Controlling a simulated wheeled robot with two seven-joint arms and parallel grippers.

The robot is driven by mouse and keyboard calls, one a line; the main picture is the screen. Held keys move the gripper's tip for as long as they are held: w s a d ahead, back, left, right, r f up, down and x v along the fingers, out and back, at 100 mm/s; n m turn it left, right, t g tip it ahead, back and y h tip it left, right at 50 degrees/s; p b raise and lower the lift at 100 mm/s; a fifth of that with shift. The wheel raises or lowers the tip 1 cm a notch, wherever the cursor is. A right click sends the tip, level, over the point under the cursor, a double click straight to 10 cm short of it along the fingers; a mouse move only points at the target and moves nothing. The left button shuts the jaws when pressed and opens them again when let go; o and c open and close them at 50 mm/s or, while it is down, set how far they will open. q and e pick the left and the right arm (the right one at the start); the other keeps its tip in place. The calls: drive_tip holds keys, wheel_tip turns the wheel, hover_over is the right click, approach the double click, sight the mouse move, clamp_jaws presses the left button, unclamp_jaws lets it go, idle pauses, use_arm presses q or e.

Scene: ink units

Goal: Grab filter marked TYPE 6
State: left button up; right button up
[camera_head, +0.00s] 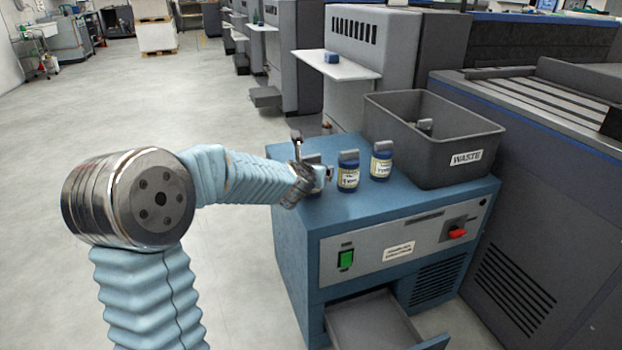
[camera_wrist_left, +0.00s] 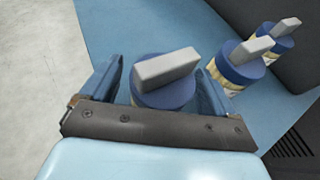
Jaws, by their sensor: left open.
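Three blue filters with grey top handles and pale labels stand in a row on the blue cabinet (camera_head: 300,222). The left filter is mostly hidden by my left gripper (camera_head: 318,172) in the head view. In the left wrist view this left filter (camera_wrist_left: 163,86) sits between the spread fingers of my left gripper (camera_wrist_left: 160,88), which is open around it. The middle filter (camera_head: 348,172) and right filter (camera_head: 381,161) stand upright to its right. They also show in the wrist view. The label numbers are too small to read for certain. My right gripper is out of view.
A dark grey bin marked WASTE (camera_head: 400,107) stands at the cabinet's right rear, with something grey inside. The cabinet front has a green switch (camera_head: 345,260), a red knob (camera_head: 457,233) and an open drawer (camera_head: 375,325). Open floor lies left.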

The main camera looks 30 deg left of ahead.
use_arm(q)
drive_tip(key=shift+w+a+f, duration=0.15)
drive_tip(key=shift+w, duration=0.15)
drive_tip(key=c, duration=1.1)
